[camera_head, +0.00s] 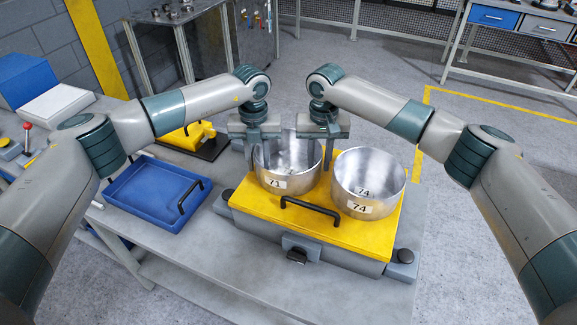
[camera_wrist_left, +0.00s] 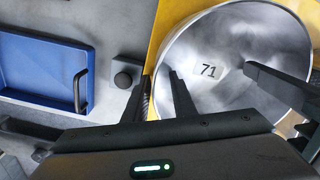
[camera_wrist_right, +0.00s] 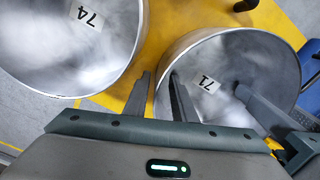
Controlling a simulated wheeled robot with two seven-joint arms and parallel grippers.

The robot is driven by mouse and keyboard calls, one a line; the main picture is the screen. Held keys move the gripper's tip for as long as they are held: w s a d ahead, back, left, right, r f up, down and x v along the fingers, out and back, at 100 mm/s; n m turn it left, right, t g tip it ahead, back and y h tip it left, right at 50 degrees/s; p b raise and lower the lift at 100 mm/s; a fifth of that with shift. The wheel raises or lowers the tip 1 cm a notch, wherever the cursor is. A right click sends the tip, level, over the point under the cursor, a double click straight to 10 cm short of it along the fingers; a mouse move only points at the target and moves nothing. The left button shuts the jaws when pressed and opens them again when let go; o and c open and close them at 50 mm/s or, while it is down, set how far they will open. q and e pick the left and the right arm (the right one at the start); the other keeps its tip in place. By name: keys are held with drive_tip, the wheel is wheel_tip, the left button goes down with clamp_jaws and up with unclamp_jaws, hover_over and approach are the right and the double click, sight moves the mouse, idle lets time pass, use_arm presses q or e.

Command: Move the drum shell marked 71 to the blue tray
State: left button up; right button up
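The drum shell marked 71 (camera_head: 286,153) is an open silver bowl at the left of a yellow pallet (camera_head: 330,232). Its label shows inside it in the left wrist view (camera_wrist_left: 209,71) and the right wrist view (camera_wrist_right: 207,83). My left gripper (camera_wrist_left: 158,76) is at its left rim, one finger outside the wall and one inside, with a gap between them. My right gripper (camera_wrist_right: 159,76) straddles its right rim in the same way, also with a gap. The empty blue tray (camera_head: 145,188) lies left of the pallet on the grey table.
A second drum shell marked 74 (camera_head: 368,180) stands right of shell 71, close to my right gripper. The pallet has a black front handle (camera_head: 310,206). The tray has a black handle (camera_head: 190,195) on its right side. A smaller yellow object (camera_head: 190,135) lies behind the tray.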

use_arm(q)
clamp_jaws()
use_arm(e)
clamp_jaws()
idle(1.3)
